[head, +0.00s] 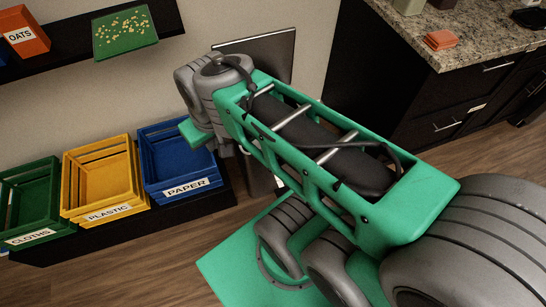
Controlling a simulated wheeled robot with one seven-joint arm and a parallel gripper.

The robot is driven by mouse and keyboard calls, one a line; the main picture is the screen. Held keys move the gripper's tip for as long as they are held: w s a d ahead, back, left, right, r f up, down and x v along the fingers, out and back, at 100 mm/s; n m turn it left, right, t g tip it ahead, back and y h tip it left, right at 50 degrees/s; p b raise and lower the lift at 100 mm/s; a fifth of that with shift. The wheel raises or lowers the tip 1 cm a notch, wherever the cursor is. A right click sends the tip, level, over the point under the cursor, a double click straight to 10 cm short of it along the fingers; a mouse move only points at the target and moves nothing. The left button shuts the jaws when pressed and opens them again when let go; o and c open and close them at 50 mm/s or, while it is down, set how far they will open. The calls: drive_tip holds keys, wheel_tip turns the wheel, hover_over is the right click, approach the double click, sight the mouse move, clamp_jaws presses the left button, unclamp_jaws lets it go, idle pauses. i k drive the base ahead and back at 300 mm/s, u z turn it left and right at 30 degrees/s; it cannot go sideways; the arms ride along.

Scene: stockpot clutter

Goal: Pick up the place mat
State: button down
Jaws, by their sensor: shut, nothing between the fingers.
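A flat green rectangular piece with a scatter of small yellowish and pinkish marks (124,31) is on the dark wall shelf at the upper left; it looks like the place mat. It seems to lean or tilt toward me, and its whole face shows. My arm's green and grey links fill the middle and right of the head view, well to the right of the mat and apart from it. My gripper's fingers do not show; the arm links may hide them.
An orange OATS box (22,35) stands left of the mat on the shelf (75,50). Below are green CLOTHS (32,200), yellow PLASTIC (102,180) and blue PAPER (178,160) crates. A granite counter (470,35) with orange blocks (440,40) is at the right.

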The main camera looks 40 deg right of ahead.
sight(119, 33)
drive_tip(key=u, duration=0.5)
drive_tip(key=i, duration=0.6)
drive_tip(key=u, duration=1.55)
